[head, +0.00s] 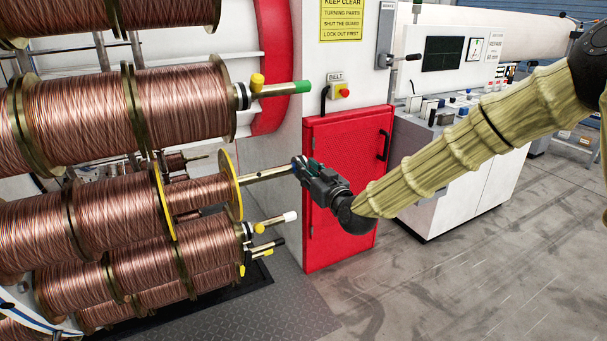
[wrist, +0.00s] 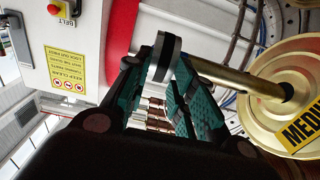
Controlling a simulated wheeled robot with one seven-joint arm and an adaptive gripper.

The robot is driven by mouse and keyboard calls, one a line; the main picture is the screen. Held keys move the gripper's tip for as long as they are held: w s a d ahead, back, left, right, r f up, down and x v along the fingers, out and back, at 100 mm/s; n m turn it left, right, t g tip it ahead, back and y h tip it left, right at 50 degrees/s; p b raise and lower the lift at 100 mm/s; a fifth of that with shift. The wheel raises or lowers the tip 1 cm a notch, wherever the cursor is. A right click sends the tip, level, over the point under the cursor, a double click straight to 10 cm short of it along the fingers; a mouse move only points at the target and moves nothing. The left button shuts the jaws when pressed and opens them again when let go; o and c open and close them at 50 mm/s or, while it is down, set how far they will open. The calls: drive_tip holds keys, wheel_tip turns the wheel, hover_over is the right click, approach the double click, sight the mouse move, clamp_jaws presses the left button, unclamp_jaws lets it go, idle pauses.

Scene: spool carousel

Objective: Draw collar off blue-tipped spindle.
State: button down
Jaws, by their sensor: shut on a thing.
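My gripper (head: 304,168) is at the outer end of a bare metal spindle (head: 266,174) that sticks out of a yellow-flanged copper spool (head: 203,195). In the wrist view my gripper (wrist: 158,66) has its teal-padded fingers closed on a black and silver collar (wrist: 167,57). The brass-coloured spindle (wrist: 235,77) runs from the spool's flange (wrist: 265,110) to behind the collar and a finger.
A green-tipped spindle (head: 290,88) with a yellow-knobbed collar is above; white-tipped (head: 283,218) and dark-tipped (head: 272,244) ones are below. A red guard door (head: 345,150) stands close behind my gripper. Open floor (head: 460,280) lies at the right.

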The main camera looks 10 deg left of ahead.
drive_tip(key=shift+w+d, duration=0.6)
drive_tip(key=shift+d, duration=0.35)
drive_tip(key=shift+w+d+b, duration=0.25)
drive_tip(key=shift+w+d, duration=0.3)
drive_tip(key=shift+d, duration=0.25)
drive_tip(key=shift+w+d+b, duration=0.25)
drive_tip(key=shift+w+d, duration=0.3)
drive_tip(key=shift+d, duration=0.2)
drive_tip(key=shift+s, duration=0.1)
drive_tip(key=v, duration=1.2)
drive_tip(key=shift+b, duration=0.4)
drive_tip(key=shift+f, duration=0.1)
